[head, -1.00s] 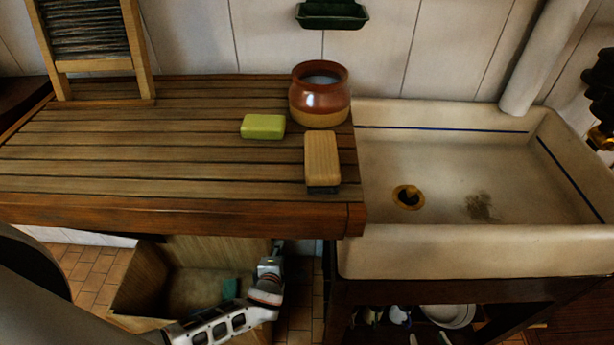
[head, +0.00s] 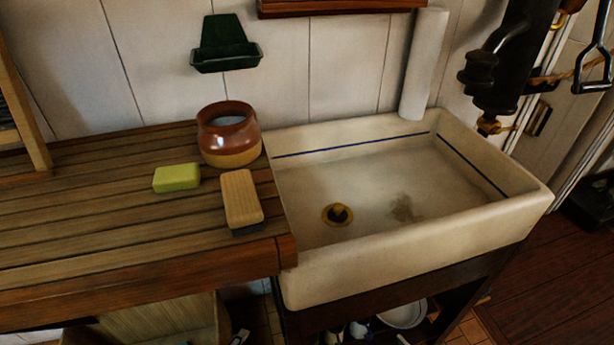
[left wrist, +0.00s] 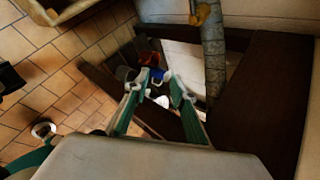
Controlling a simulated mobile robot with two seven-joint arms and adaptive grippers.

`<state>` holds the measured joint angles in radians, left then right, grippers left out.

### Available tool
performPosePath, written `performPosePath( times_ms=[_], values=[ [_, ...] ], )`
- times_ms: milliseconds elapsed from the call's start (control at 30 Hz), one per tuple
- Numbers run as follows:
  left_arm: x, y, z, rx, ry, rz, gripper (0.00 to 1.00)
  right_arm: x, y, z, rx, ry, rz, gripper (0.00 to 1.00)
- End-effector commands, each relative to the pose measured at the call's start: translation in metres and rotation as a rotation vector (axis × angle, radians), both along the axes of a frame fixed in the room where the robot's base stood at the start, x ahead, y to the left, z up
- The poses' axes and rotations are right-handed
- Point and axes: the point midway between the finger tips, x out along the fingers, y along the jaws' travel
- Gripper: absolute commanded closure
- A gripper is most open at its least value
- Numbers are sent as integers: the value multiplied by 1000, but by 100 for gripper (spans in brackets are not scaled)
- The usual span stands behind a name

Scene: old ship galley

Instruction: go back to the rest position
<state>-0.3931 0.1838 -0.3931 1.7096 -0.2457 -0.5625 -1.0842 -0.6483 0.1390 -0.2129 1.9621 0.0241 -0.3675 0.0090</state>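My left gripper (left wrist: 159,82) shows in the left wrist view, its two green-lined fingers apart with nothing seen between them. Beyond the fingertips is the dark space under the sink, with several dishes (left wrist: 158,78) in it. In the head view only a small pale piece of my left arm shows at the bottom edge, below the counter. My right gripper is not seen in either view.
On the slatted wooden counter (head: 100,215) are a green soap bar (head: 177,177), a brush (head: 241,198) and a brown pot (head: 228,134). The sink (head: 370,235) is empty. A crate (head: 160,322) stands below the counter.

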Motion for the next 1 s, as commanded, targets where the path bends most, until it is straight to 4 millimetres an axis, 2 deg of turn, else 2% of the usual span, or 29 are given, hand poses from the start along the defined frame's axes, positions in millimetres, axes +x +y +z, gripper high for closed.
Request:
performPosePath(
  times_ms=[100, 300, 500, 667, 1000],
  values=[
    [-15, 1, 16, -324, 40, 251, 75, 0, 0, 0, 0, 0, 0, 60],
    [-32, 10, 46, -844, 105, 649, 75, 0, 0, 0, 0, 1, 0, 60],
    [-41, 20, 68, -1172, 146, 888, 75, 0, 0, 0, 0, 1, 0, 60],
    [-43, 23, 74, -1258, 158, 948, 75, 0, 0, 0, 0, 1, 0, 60],
    [-43, 22, 73, -1258, 159, 949, 75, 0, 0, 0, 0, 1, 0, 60]
  ],
)
